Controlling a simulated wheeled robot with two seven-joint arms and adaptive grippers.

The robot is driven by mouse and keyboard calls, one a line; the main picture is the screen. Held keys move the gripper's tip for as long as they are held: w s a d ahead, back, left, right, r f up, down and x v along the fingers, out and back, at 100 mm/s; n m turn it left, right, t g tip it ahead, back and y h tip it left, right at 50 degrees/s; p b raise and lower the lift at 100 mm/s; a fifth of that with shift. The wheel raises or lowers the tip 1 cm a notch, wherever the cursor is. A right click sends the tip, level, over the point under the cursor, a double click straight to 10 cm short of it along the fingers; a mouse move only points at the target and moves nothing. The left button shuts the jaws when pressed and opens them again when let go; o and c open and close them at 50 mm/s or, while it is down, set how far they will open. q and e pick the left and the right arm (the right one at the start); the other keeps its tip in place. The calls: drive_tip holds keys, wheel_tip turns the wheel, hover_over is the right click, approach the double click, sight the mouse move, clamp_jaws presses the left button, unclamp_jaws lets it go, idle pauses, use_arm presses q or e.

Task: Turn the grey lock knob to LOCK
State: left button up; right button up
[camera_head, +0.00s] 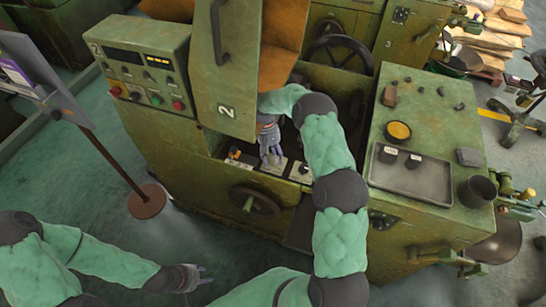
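My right gripper (271,160) reaches down into the opening of the green machine (185,140), below the raised door marked 2 (226,80). Its fingers point down over the middle of a row of small switch plates. The grey lock knob cannot be made out; the fingers may hide it. Whether they touch or grip anything is too small to tell. A plate with a dark knob (301,171) is just right of the fingers, and one with an orange and black control (236,154) is to their left. My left gripper (202,277) is low at left, apart from the machine, fingers open and empty.
A control box (142,75) with buttons is at upper left. A handwheel (255,201) sits on the front below the switches. A grey tray (411,172) with dark pieces lies on the right top. A sign post on a round base (147,201) stands at left.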

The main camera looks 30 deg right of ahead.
drive_tip(key=shift+d, duration=0.1)
drive_tip(key=shift+w+r, duration=0.15)
drive_tip(key=shift+r, duration=0.1)
drive_tip(key=v, duration=1.1)
drive_tip(key=shift+r, duration=0.25)
